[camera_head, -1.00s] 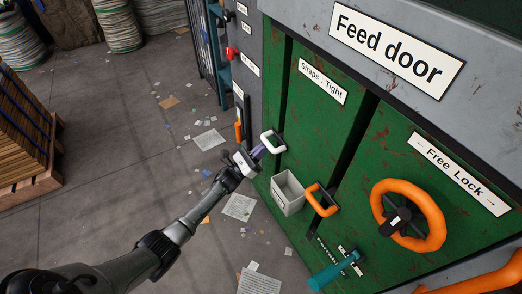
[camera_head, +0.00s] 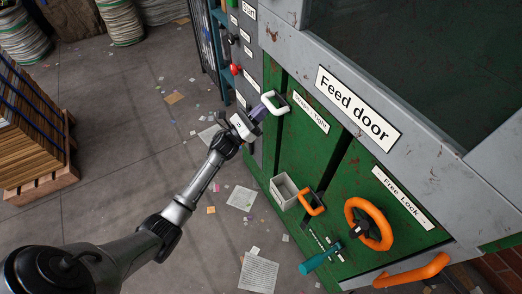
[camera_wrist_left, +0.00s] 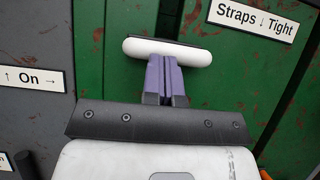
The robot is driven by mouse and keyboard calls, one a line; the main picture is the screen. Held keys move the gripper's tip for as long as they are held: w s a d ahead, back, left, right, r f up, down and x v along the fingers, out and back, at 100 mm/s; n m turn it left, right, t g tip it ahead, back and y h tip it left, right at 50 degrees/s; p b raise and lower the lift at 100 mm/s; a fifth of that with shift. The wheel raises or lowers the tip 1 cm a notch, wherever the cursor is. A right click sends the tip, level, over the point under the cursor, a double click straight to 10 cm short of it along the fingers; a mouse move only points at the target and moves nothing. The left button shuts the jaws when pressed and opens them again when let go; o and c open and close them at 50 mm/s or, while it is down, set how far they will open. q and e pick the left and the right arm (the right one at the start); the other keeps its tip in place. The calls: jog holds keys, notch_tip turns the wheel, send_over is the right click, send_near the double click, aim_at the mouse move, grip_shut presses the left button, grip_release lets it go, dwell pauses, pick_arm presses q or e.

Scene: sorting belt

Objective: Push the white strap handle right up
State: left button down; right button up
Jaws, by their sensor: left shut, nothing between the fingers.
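The white strap handle (camera_head: 275,103) is a loop on the green feed door, near the top of its dark slot and left of the "Straps ↓ Tight" label (camera_head: 311,112). In the left wrist view the handle's white bar (camera_wrist_left: 165,52) lies crosswise just beyond the fingertips. My left gripper (camera_head: 260,112) is shut and empty, its purple fingers (camera_wrist_left: 165,75) together with their tips at the lower side of the bar. They seem to touch it, but the exact contact is hard to tell. My right gripper is not in view.
A grey box (camera_head: 283,190), an orange handle (camera_head: 311,202), an orange wheel (camera_head: 369,223) and a teal lever (camera_head: 320,262) are lower on the door. A grey control panel (camera_head: 245,65) stands left of the door. The floor is open with scattered papers.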

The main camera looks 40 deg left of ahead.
pick_arm(q)
jog(key=shift+r+p, duration=0.6)
jog(key=shift+r, duration=1.25)
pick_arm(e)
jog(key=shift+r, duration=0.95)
pick_arm(q)
jog(key=shift+f, duration=0.15)
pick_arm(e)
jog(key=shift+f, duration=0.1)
pick_arm(q)
jog(key=w+f+b+v, duration=0.1)
jog(key=f+b+v, duration=0.1)
jog(key=v, duration=1.1)
jog(key=shift+w+d+f+b, duration=0.2)
jog(key=shift+w+d+b, duration=0.05)
jog(key=shift+b, duration=0.05)
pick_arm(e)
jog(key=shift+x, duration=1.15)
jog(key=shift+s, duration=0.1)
